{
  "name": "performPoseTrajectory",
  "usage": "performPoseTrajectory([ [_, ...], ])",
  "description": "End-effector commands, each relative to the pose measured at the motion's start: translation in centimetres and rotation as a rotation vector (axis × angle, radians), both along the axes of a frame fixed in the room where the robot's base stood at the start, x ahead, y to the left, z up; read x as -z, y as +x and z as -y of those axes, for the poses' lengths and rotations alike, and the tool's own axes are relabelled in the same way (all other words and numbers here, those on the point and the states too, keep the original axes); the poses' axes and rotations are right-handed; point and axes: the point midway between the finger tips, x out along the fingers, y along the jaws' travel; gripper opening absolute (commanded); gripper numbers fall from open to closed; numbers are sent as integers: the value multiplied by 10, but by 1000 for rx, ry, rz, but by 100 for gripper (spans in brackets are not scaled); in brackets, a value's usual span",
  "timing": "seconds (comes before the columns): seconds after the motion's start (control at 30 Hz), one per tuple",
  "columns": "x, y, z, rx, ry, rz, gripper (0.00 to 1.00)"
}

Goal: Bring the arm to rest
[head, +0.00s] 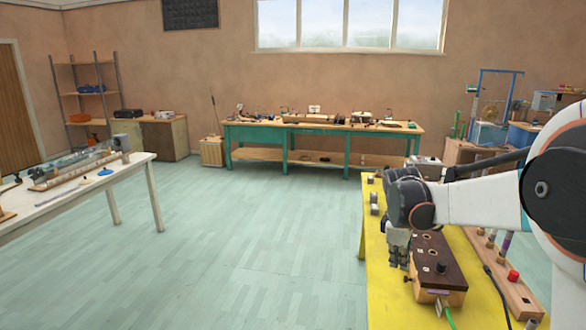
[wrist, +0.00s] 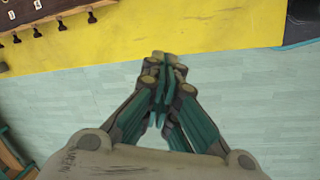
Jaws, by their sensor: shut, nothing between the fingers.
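My gripper (head: 398,252) hangs at the left edge of the yellow table (head: 378,290) in the head view, beside a dark-topped wooden box (head: 438,262). My white and black arm reaches in from the right of that view. In the wrist view my gripper (wrist: 166,60) is shut and empty. Its fingertips are together over the edge of the yellow table (wrist: 220,22), with the pale floor behind them.
A long wooden strip (head: 505,280) with knobs lies right of the box. A white table (head: 130,170) with instruments stands at the left. A green workbench (head: 335,140) with several objects stands at the back wall. The pale green floor (head: 250,230) between them is clear.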

Motion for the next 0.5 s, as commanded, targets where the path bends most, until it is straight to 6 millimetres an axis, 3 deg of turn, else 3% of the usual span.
performPoseTrajectory([
  [0.2,-43,-54,-19,149,58,114,0],
  [0.5,-77,-132,-42,358,162,260,0],
])
